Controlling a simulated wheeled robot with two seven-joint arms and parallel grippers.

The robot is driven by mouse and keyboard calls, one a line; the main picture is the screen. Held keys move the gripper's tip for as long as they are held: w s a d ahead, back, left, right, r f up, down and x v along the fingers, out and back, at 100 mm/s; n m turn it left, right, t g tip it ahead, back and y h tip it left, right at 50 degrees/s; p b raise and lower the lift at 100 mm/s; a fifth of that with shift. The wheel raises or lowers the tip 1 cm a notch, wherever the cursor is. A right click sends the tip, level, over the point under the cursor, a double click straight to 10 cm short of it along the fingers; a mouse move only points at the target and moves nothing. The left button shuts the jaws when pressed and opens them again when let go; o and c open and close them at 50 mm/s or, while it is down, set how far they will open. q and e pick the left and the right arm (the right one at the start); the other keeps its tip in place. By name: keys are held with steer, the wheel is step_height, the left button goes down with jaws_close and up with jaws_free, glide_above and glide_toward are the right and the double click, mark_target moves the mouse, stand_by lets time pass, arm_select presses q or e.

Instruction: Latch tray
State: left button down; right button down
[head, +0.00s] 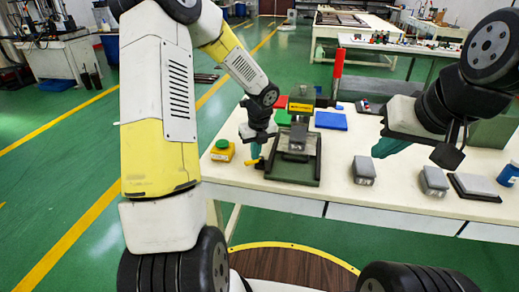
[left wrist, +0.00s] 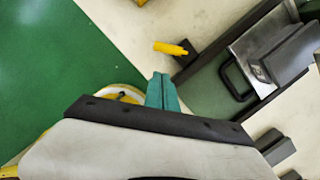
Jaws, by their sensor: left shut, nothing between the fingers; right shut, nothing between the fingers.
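The dispensing fixture (head: 292,170) stands on the white table in the head view, with a dark green base and an upright at its back. A metal tray with a grey block (head: 297,143) sits in it; in the left wrist view the tray (left wrist: 255,45) shows a black loop handle (left wrist: 234,82). A yellow latch lever (left wrist: 172,48) on a black mount juts from the fixture's side; it also shows in the head view (head: 250,162). My left gripper (left wrist: 162,78) is shut and empty, beside the lever and apart from it. My right gripper (head: 378,152) is shut and empty above the table.
Grey blocks (head: 364,170) (head: 433,181) and a dark plate with a grey block (head: 477,186) lie to the right. A blue bottle (head: 509,174) stands at the right edge.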

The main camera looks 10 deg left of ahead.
arm_select(q)
steer(key=a+v, duration=0.1)
steer(key=v, duration=0.6)
glide_toward(249, 162)
steer(key=shift+g+h, duration=0.3)
steer(key=shift+g, duration=0.1)
steer(key=f, duration=0.1)
steer(key=s+d+f, duration=0.1)
steer(key=f, duration=0.1)
steer(key=s+d+f, duration=0.1)
steer(key=f, duration=0.1)
steer(key=shift+s, duration=0.1)
steer(key=shift+w+a+f, duration=0.3)
steer(key=shift+w+a, duration=0.05)
steer(key=shift+w, duration=0.15)
steer(key=shift+w+a+f, duration=0.3)
steer(key=shift+w+f, duration=0.05)
steer(key=shift+w, duration=0.15)
steer(key=shift+w+a+f, duration=0.3)
steer(key=shift+w, duration=0.15)
steer(key=shift+a, duration=0.1)
steer(key=shift+w+a+f, duration=0.2)
steer(key=shift+w+a, duration=0.15)
steer(key=shift+a, duration=0.05)
